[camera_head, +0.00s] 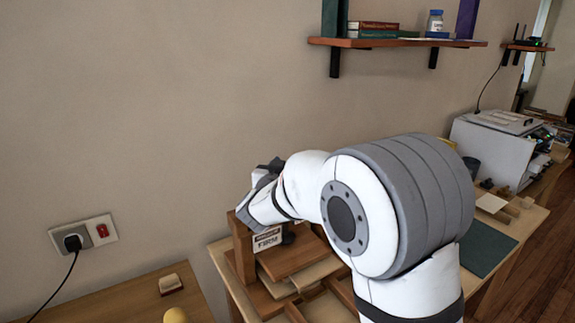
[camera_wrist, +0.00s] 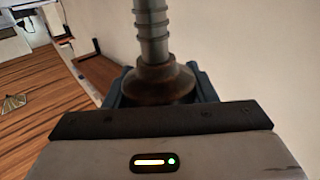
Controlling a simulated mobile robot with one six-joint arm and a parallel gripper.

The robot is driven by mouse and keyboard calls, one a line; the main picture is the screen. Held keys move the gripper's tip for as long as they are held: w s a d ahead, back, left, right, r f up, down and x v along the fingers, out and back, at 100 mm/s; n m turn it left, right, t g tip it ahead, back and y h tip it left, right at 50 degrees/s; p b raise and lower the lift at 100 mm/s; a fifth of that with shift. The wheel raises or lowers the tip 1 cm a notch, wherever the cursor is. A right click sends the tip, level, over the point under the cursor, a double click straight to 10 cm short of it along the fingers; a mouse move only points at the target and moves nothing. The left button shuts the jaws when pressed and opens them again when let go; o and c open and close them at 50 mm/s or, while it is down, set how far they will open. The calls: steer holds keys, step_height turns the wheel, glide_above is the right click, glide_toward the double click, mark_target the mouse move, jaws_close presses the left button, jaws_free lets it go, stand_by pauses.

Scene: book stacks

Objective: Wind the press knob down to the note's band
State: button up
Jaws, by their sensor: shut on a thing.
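The wooden press (camera_head: 243,252) stands on the bench at lower centre in the head view, partly hidden by my arm. A small white note (camera_head: 268,240) on its front reads "FIRM", with a smaller dark line above it. In the wrist view a grey ridged screw (camera_wrist: 152,38) rises from a dark brownish round knob (camera_wrist: 158,82). My gripper (camera_wrist: 160,92) is shut on the knob, with a blue-grey finger on either side of it. In the head view my gripper (camera_head: 264,180) is above the press and hides the knob. I cannot make out a marked band on the screw.
A wall shelf (camera_head: 400,43) with books and a jar hangs above. A socket with a black plug (camera_head: 73,242) is at left. A small block (camera_head: 170,284) lies on the left table. A dark green mat (camera_head: 487,249) and a white machine (camera_head: 492,148) are at right.

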steer(key=shift+r, duration=0.25)
steer(key=o, duration=1)
steer(key=shift+f, duration=0.15)
steer(key=shift+s, duration=0.15)
steer(key=v, duration=0.7)
steer(key=shift+s+a+b, duration=0.15)
steer(key=shift+s+b, duration=0.15)
